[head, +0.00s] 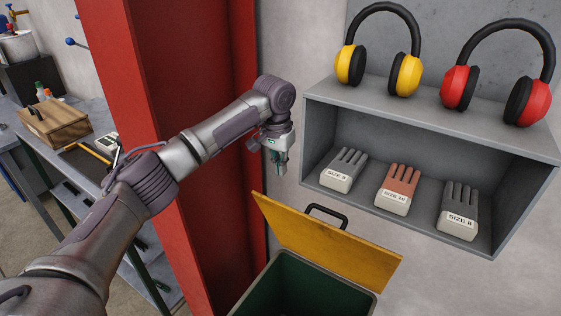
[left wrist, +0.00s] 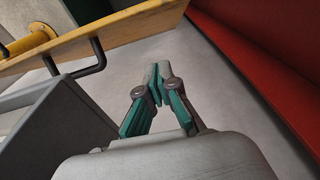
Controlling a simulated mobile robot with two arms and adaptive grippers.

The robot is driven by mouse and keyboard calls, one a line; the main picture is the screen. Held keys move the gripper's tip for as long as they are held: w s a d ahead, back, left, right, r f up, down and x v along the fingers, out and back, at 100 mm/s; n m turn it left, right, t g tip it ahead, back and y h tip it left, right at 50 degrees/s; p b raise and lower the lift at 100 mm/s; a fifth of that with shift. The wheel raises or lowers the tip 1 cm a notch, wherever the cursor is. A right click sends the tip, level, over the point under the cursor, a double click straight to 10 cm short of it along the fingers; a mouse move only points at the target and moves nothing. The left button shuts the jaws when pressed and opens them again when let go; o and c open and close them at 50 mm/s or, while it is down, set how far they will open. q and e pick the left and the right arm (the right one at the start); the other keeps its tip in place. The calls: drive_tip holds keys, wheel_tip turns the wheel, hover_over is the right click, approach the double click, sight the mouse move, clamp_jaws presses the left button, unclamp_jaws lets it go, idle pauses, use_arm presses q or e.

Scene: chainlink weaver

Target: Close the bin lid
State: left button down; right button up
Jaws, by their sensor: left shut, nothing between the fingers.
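The bin (head: 305,290) is dark green inside with a grey rim, at the bottom of the head view. Its yellow lid (head: 330,247) stands open, tilted up at the back of the bin, with a black handle (head: 328,212) at its upper edge. My left gripper (head: 280,170) is shut and empty, pointing down above and to the left of the lid, apart from it. In the left wrist view, the shut fingers (left wrist: 158,75) show, with the yellow lid (left wrist: 125,33) and black handle (left wrist: 97,58) at upper left. My right gripper is not in view.
A grey wall shelf (head: 440,128) with gloves and ear defenders hangs right of my left gripper. A red column (head: 175,70) stands behind my left arm. A workbench with a wooden box (head: 57,122) is at far left.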

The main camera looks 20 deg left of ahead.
use_arm(q)
drive_tip(key=f+p, duration=0.1)
drive_tip(key=f, duration=0.1)
drive_tip(key=s+f, duration=0.1)
drive_tip(key=f, duration=0.2)
drive_tip(key=f+p, duration=0.1)
drive_tip(key=f, duration=0.1)
drive_tip(key=shift+s+a+f+p, duration=0.15)
drive_tip(key=shift+s+a+p, duration=0.1)
drive_tip(key=shift+s+p, duration=0.1)
drive_tip(key=shift+s+a+f, duration=0.1)
drive_tip(key=shift+s+f, duration=0.05)
drive_tip(key=shift+s, duration=0.35)
drive_tip(key=shift+f, duration=0.15)
drive_tip(key=shift+w, duration=0.1)
